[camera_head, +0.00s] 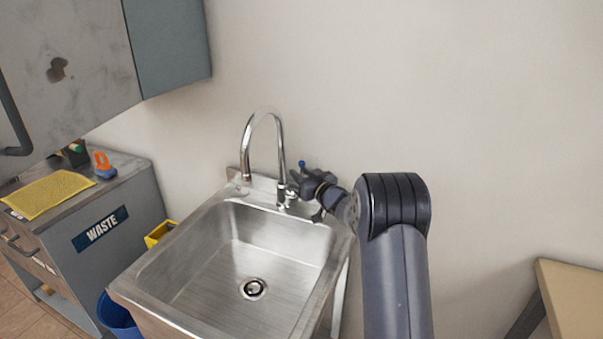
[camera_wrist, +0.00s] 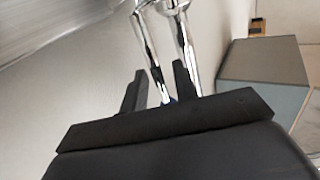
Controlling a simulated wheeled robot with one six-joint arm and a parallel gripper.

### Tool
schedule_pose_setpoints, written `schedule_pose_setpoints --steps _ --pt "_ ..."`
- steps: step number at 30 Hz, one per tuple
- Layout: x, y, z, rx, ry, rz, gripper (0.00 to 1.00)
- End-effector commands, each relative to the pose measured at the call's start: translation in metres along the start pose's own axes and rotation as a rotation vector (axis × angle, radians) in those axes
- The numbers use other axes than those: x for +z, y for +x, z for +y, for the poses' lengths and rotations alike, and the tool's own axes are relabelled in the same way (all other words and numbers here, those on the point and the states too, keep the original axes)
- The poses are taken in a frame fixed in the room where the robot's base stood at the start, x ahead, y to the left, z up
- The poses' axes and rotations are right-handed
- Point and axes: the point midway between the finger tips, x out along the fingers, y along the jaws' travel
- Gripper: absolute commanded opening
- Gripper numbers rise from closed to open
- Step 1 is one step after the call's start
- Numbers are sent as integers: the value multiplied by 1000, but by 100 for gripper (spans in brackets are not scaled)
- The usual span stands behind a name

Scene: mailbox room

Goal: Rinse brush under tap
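The chrome tap (camera_head: 281,150) rises at the back of the steel sink (camera_head: 190,225); no water stream shows. My gripper (camera_head: 298,180) is beside the tap's base, on its right. In the wrist view my gripper (camera_wrist: 160,85) has its two dark fingers apart, with a thin chrome lever (camera_wrist: 148,50) and its blue tip (camera_wrist: 169,100) between them. Whether the fingers touch the lever is unclear. The blue tip (camera_head: 301,164) also shows above my gripper in the head view. I cannot make out a brush for certain. The basin is empty around its drain (camera_head: 254,289).
A grey WASTE cabinet (camera_head: 125,260) stands left, bearing a yellow mesh mat (camera_head: 48,193), an orange and blue item (camera_head: 104,167) and a dark holder (camera_head: 76,155). A wall cabinet (camera_head: 168,45) hangs upper left. A blue bin (camera_head: 118,317) is below. A wooden table (camera_head: 575,295) stands right.

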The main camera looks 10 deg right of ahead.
Motion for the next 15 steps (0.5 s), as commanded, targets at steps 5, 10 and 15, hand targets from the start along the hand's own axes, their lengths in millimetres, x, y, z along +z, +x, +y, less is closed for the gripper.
schedule_pose_setpoints --steps 5,10,15 --pt "0 3 0 -1 0 0 28" --pt "0 3 0 0 0 0 28" --pt "0 3 0 0 0 0 14"
